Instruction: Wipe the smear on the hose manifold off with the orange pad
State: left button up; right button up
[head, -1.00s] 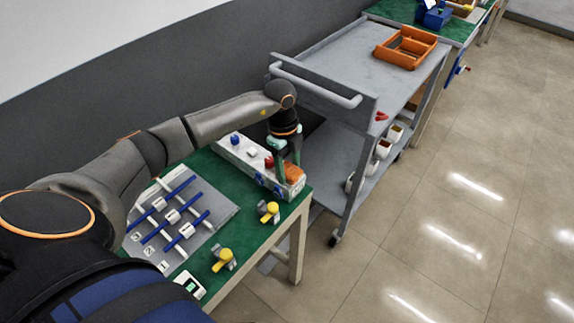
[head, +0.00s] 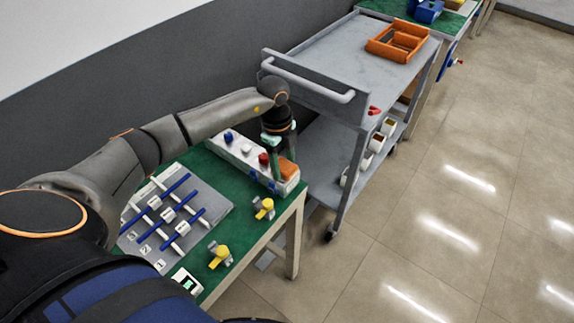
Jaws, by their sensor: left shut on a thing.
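The orange pad (head: 289,170) is at the right end of a long pale box with blue, white and red knobs, which looks like the hose manifold (head: 236,155). My left gripper (head: 281,168) comes down from above and is shut on the pad. The pad is at the box's end; whether it presses on the surface or hovers just above, I cannot tell. I cannot make out the smear; the gripper and pad cover part of that end. My right gripper is out of view.
The green table (head: 240,220) also carries a grey plate (head: 207,205) with blue rods and two yellow-handled valves (head: 263,208). A grey cart (head: 335,60) stands close to the table's right end, with an orange tray (head: 398,43) on top. The floor at right is clear.

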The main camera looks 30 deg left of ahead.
pick_arm(q)
jog(key=shift+a, duration=0.5)
jog(key=shift+r, duration=0.1)
notch_tip(320, 180, up, 3)
jog(key=p, duration=0.3)
jog(key=shift+r, duration=0.2)
notch_tip(320, 180, up, 2)
jog(key=shift+r+p, duration=0.15)
jog(key=shift+p, duration=0.35)
jog(key=shift+r, duration=1.55)
jog(key=shift+d, duration=0.1)
